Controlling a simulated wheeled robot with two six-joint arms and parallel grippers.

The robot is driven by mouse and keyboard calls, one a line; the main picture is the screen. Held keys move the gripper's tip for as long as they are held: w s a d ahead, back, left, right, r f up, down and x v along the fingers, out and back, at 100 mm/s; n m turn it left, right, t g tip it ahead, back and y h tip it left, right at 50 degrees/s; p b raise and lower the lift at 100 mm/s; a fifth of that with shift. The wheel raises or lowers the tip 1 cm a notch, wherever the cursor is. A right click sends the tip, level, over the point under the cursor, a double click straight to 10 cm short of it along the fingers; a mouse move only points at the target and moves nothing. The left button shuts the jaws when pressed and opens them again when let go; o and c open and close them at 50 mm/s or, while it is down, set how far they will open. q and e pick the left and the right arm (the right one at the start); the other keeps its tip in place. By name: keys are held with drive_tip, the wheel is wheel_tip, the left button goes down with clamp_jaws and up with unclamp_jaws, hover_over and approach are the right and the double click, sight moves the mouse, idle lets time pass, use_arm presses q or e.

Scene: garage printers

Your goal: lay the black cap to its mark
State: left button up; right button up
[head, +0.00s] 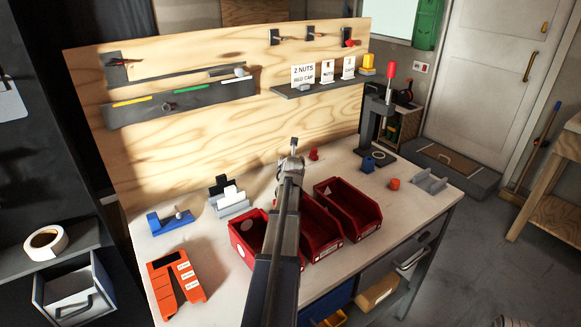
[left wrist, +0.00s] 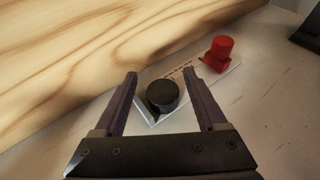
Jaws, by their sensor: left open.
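The black cap (left wrist: 162,95) shows in the left wrist view as a dark round piece on a white printed plate (left wrist: 145,119). The plate lies by the wooden board, and a red cap (left wrist: 218,54) stands at its far right end. My left gripper (left wrist: 159,74) is open, with one finger on each side of the black cap and a gap on both sides. I cannot tell how far down the fingers reach. In the head view my left gripper (head: 292,152) is over the back of the table and hides the black cap. My right gripper is in neither view.
Red bins (head: 348,208) stand on the white table (head: 213,264) in front of the board. A grey press (head: 373,130) stands at the right. A blue fixture (head: 168,224) and an orange rack (head: 165,285) are at the left. The red cap (head: 314,154) is close right of my gripper.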

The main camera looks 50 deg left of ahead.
use_arm(q)
drive_tip(key=r+p, duration=0.2)
drive_tip(key=d+r+p, duration=0.1)
drive_tip(key=r+p, duration=0.1)
drive_tip(key=r, duration=0.1)
drive_tip(key=w+r+p, duration=0.1)
drive_tip(key=r+p, duration=0.1)
drive_tip(key=shift+d+r+p, duration=0.3)
drive_tip(key=shift+d, duration=0.1)
drive_tip(key=w+d, duration=0.3)
drive_tip(key=d, duration=1.2)
drive_tip(key=w+d, duration=0.4)
drive_tip(key=d, duration=1.1)
drive_tip(key=shift+d+h, duration=0.3)
drive_tip(key=shift+d, duration=0.05)
drive_tip(key=shift+p, duration=0.3)
